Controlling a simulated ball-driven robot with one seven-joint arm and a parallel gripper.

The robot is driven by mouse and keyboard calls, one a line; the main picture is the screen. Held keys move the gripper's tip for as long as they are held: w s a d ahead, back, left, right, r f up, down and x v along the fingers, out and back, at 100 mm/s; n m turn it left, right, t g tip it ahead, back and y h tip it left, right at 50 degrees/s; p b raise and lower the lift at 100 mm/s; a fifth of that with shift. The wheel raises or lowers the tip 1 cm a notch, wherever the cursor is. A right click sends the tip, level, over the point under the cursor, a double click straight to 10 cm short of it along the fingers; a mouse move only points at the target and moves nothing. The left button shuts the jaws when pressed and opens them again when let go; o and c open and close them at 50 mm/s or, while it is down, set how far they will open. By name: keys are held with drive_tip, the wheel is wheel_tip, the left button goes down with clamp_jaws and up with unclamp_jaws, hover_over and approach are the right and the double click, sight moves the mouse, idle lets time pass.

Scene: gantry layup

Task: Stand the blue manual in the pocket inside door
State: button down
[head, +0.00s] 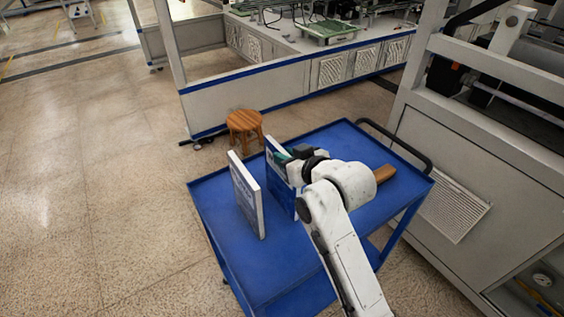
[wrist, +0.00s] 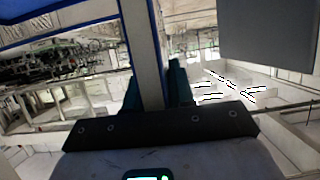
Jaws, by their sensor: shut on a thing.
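A thin upright book with white and blue on its cover (head: 283,183), apparently the blue manual, stands over the blue cart. My gripper (head: 283,157) is shut on its upper part, with my arm in front of its right side. I cannot tell whether its lower edge touches the cart. In the wrist view the teal fingers of my gripper (wrist: 156,92) sit on either side of the book's pale narrow edge (wrist: 143,50). A second upright book, with a pale edge (head: 246,196), stands to the left, apart from it. I cannot make out the door or its pocket.
The blue cart top (head: 330,145) has a raised rim and a black handle (head: 395,142). A brown block (head: 384,173) lies right of my wrist. A wooden stool (head: 244,124) stands behind the cart. A grey machine (head: 470,150) stands close on the right. Open floor lies left.

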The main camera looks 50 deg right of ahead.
drive_tip(key=shift+f, duration=0.25)
drive_tip(key=shift+f, duration=0.15)
drive_tip(key=c, duration=1)
unclamp_jaws()
drive_tip(key=shift+o, duration=0.2)
